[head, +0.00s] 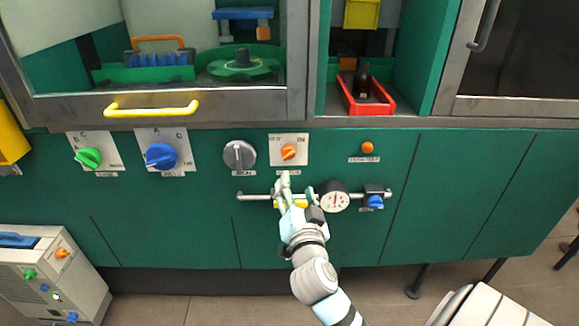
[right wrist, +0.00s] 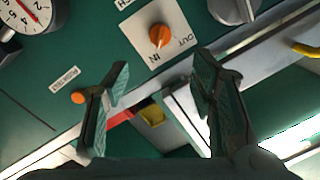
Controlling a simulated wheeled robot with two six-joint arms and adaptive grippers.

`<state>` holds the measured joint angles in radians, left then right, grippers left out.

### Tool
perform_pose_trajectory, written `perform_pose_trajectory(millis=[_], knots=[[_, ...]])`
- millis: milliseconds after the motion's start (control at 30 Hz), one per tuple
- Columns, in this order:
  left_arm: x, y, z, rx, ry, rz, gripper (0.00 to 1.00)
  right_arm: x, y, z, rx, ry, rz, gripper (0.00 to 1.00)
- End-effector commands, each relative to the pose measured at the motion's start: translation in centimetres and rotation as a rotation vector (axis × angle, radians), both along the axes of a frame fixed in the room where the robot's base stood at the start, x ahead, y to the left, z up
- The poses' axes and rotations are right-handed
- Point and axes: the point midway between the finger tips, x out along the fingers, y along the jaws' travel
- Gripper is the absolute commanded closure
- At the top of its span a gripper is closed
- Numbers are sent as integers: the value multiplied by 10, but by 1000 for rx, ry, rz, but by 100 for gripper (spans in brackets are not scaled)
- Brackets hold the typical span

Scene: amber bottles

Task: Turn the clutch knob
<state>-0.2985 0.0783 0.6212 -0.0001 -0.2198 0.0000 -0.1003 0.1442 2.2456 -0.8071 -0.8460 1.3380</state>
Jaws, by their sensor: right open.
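The clutch knob is most likely the small orange knob (head: 289,152) on a white plate with IN and OUT marks, set in the green panel. It also shows in the right wrist view as an orange knob (right wrist: 158,36), its pointer slanting between the marks. My right gripper (head: 296,188) is open and empty, just below the plate in the head view. In the right wrist view its spread fingers (right wrist: 160,78) are apart from the knob, which appears above the gap between them. My left gripper is not in view.
A grey knob (head: 239,155) sits left of the plate, and an orange button (head: 367,148) to its right. A pipe with a dial gauge (head: 334,197) and a blue valve knob (head: 375,201) runs below. A red tray (head: 366,103) holds an amber bottle (head: 363,81) above.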

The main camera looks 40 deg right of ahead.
Motion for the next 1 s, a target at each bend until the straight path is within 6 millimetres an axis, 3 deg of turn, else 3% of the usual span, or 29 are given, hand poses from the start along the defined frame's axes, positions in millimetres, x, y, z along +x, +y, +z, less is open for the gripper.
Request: perform_pose_trajectory(millis=[300,400,600,833,1000], knots=[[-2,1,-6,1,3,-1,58,76,-48,1,-3,2,0,49],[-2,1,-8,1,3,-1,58,94,-58,0,-3,3,2,49],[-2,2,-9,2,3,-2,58,107,-67,1,-2,4,2,49],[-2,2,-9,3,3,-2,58,108,-67,1,-2,5,3,50],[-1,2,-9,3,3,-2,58,108,-67,1,-2,5,3,78]])
